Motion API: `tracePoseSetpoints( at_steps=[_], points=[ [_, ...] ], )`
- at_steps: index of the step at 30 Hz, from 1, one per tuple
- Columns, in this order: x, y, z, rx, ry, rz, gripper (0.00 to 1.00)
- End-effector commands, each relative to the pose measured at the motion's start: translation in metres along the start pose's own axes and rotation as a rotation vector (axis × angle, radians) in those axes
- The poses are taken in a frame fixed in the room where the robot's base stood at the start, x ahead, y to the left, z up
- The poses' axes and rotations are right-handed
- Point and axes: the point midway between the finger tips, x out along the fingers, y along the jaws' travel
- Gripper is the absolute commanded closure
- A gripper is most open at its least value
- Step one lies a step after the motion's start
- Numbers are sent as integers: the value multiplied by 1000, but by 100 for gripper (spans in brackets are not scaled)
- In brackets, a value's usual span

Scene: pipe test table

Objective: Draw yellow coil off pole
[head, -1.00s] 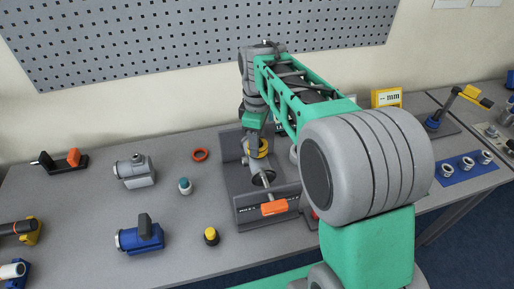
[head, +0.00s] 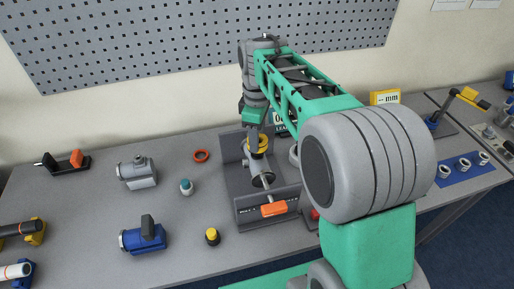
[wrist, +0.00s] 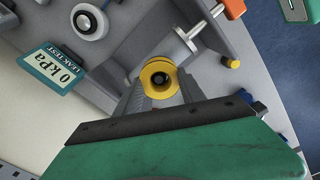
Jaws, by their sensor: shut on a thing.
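The yellow coil (head: 257,143) is a short ring at the upper part of the grey test fixture (head: 228,182). It also shows in the wrist view (wrist: 158,66), seen end-on, with a dark round centre. My gripper (head: 255,135) points down from above, with its fingers on the coil. In the wrist view my gripper (wrist: 160,88) has one grey finger on each side of the coil, shut on it. The pole is mostly hidden by the coil and fingers. I cannot tell whether the coil still surrounds it.
The fixture has an orange handle (head: 274,209) at its front. A leak-test display (wrist: 60,67) reading 0 kPa stands beside it.

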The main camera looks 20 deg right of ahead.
Motion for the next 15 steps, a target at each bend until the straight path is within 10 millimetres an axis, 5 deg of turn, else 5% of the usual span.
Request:
tracePoseSetpoints(
  at_steps=[15],
  points=[
    [-28, 0, 0, 0, 1, 1, 98]
  ],
)
